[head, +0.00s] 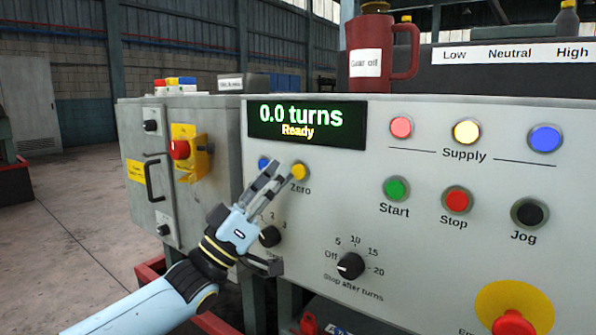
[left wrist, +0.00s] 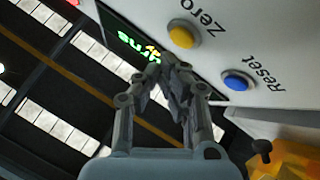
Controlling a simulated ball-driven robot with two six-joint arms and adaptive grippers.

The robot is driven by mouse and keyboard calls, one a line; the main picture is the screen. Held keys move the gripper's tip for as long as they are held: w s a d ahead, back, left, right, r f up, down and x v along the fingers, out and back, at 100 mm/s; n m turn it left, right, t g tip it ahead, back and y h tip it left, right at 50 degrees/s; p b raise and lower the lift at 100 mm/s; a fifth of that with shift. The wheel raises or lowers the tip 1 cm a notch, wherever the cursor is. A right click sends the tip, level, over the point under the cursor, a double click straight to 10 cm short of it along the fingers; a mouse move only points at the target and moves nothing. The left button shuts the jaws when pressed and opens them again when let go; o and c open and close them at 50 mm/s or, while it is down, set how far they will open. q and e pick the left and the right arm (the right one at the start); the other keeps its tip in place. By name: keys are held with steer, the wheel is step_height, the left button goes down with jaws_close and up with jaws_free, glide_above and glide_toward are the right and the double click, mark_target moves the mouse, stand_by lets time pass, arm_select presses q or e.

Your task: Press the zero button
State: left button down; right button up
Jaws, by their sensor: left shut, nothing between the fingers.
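The zero button (head: 299,171) is yellow in a grey ring on the panel, with "Zero" printed beneath it. In the left wrist view the yellow button (left wrist: 182,34) stands clear beside my fingertips. My left gripper (head: 274,172) is shut and empty, its fingertips between the blue button and the zero button in the head view. I cannot tell whether it touches the panel. It also shows in the left wrist view (left wrist: 168,64). The blue reset button (head: 263,162) is partly hidden by the fingers; it shows whole in the left wrist view (left wrist: 238,79). My right gripper is not in view.
The display (head: 306,124) above reads "0.0 turns" and "Ready". A stop-after-turns knob (head: 350,266) sits below right. Start (head: 396,188), stop (head: 457,200) and jog (head: 528,212) buttons lie to the right. A red oil jug (head: 371,50) stands on top.

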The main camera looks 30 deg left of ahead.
arm_select(q)
steer(key=shift+s+a+p, duration=0.15)
steer(key=shift+s+p, duration=0.9)
steer(key=shift+s, duration=1.15)
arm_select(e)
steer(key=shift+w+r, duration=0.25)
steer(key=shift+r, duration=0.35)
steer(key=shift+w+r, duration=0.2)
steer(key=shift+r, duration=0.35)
